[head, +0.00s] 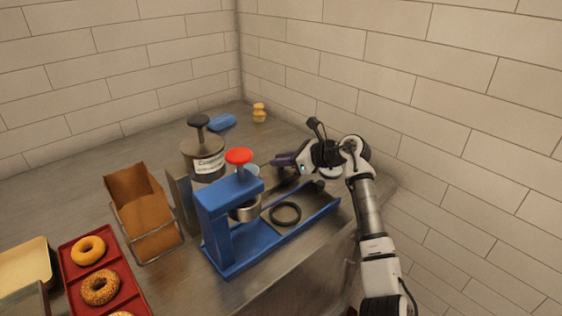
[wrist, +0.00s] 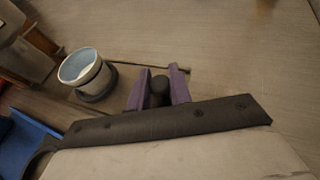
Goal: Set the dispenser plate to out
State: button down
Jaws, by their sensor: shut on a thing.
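A grey dispenser (head: 203,158) with a black knob on top and a white label stands behind the blue press. A flat dark plate (wrist: 122,76) lies beside it in the wrist view, with a pale blue-lined cup (wrist: 85,70) at its left end. My gripper (head: 280,160) reaches in from the right, behind the press, with its purple fingers pointing left. In the wrist view its fingers (wrist: 158,88) are shut on a dark rounded knob (wrist: 158,84) at the plate's right end. The head view does not show the knob clearly; how far out the plate is, I cannot tell.
The blue press (head: 232,220) with its red knob stands just in front of my gripper, a black ring (head: 285,214) on its base. A brown bag (head: 145,212) in a wire holder and a red tray (head: 75,255) of bagels are at left. The wall is close at right.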

jog(key=c, duration=1.3)
grip_release()
jog(key=shift+w+d, duration=0.15)
jog(key=shift+d, duration=0.1)
jog(key=b+v, duration=0.3)
jog(key=v, duration=1.1)
jog(key=shift+b, duration=0.35)
jog(key=shift+f, duration=0.1)
